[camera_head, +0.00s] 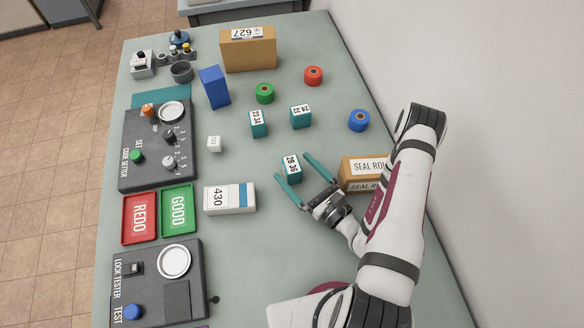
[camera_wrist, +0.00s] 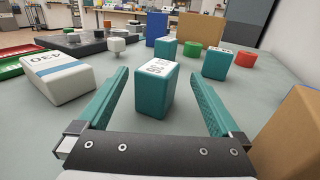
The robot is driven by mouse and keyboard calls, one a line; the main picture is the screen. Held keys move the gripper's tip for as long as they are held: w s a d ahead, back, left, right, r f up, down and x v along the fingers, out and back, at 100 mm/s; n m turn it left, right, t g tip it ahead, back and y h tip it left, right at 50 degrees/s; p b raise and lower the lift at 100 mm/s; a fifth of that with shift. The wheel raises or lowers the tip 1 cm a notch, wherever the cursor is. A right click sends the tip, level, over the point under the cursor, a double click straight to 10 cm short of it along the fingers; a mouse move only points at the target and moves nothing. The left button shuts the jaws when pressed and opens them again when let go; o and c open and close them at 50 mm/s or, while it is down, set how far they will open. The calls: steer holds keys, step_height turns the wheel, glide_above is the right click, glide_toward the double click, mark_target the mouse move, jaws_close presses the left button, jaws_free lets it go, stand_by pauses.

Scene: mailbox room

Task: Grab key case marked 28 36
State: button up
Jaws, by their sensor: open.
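The key case marked 28 36 (camera_head: 291,169) is a small teal block with a white label on top, standing upright on the table. My gripper (camera_head: 299,166) is open, with its two teal fingers on either side of the case and apart from it. In the wrist view the case (camera_wrist: 155,90) stands between the fingers, slightly left of the middle, a little ahead of the palm. Two similar teal cases stand farther away: one reading 22 34 (camera_head: 258,124) and one reading 24 32 (camera_head: 301,117).
A white box marked 430 (camera_head: 230,198) lies left of my gripper. A cardboard box marked SEAL (camera_head: 362,172) stands close on the right. Green (camera_head: 265,93), red (camera_head: 313,75) and blue (camera_head: 359,120) rolls stand farther back. REDO (camera_head: 141,217) and GOOD (camera_head: 177,210) trays are at left.

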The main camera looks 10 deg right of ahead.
mark_target(285, 159)
steer(key=x, duration=0.5)
jaws_close()
